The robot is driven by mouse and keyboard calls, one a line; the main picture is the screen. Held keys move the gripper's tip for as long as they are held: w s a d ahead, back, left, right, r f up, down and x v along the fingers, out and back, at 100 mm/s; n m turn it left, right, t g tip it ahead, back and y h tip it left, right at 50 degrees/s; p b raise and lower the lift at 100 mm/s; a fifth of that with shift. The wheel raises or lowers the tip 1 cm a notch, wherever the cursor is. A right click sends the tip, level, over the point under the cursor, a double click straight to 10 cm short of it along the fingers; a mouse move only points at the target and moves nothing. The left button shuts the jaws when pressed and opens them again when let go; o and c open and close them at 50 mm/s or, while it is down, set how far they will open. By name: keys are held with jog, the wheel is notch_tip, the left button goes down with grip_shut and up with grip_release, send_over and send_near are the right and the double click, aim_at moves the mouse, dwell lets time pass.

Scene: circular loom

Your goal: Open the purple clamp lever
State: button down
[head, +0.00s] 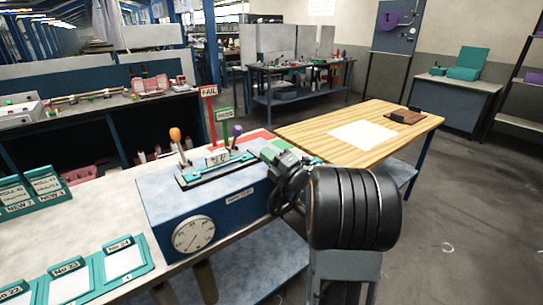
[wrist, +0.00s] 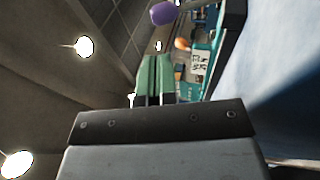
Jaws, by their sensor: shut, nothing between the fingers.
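The purple clamp lever (head: 237,131) stands upright at the right end of the teal fixture on the blue machine box. Its purple knob (wrist: 163,13) shows at the top of the wrist view, beyond my fingertips. An orange-knobbed lever (head: 175,134) stands at the left end of the fixture and leans slightly; its knob (wrist: 182,43) is also in the wrist view. My gripper (head: 268,152) is to the right of the purple lever, apart from it. In the wrist view its green fingers (wrist: 159,58) are together and empty.
The blue box (head: 205,210) carries a round dial (head: 193,235) on its front. Red FAIL (head: 209,92) and green PASS (head: 225,114) signs stand behind the fixture. A wooden table (head: 300,129) lies to the right. Teal numbered trays (head: 125,262) sit at the front left.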

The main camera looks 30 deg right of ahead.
notch_tip(320, 180, up, 3)
jog(key=p, duration=0.3)
send_over(247, 157)
